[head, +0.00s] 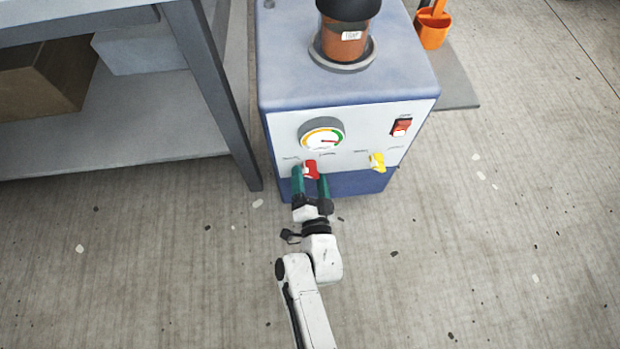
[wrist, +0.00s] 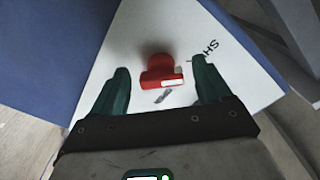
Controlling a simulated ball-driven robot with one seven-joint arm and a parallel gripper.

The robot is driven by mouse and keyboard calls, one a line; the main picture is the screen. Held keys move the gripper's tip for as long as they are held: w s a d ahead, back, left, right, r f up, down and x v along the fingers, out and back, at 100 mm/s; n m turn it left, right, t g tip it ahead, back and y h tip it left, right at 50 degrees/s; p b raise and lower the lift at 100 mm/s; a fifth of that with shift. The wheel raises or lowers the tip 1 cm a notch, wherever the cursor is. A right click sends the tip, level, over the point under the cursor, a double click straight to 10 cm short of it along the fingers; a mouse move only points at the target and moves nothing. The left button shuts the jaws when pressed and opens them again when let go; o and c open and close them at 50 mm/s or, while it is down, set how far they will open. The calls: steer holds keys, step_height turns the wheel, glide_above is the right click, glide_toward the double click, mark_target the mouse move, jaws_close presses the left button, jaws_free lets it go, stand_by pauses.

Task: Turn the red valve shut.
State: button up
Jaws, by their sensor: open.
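The red valve (head: 311,170) is on the white front panel (head: 355,140) of a blue machine, below the round gauge. In the wrist view the red valve (wrist: 161,72) shows a T-shaped red handle with a pale patch at one end. My gripper (head: 311,172) has green fingers, one on each side of the valve. In the wrist view my gripper (wrist: 160,82) is open, with clear gaps between both fingers and the valve. I see no contact. Part of the lettering beside the valve is readable as "SH".
A yellow valve (head: 377,162) and a red switch (head: 401,127) sit to the right on the panel. The gauge (head: 322,136) is above. A grey shelf (head: 110,130) with boxes stands at left. The floor in front is mostly clear.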

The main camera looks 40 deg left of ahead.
steer(key=p+v, duration=0.2)
steer(key=v, duration=0.8)
steer(key=shift+s+d, duration=0.25)
steer(key=shift+s, duration=0.05)
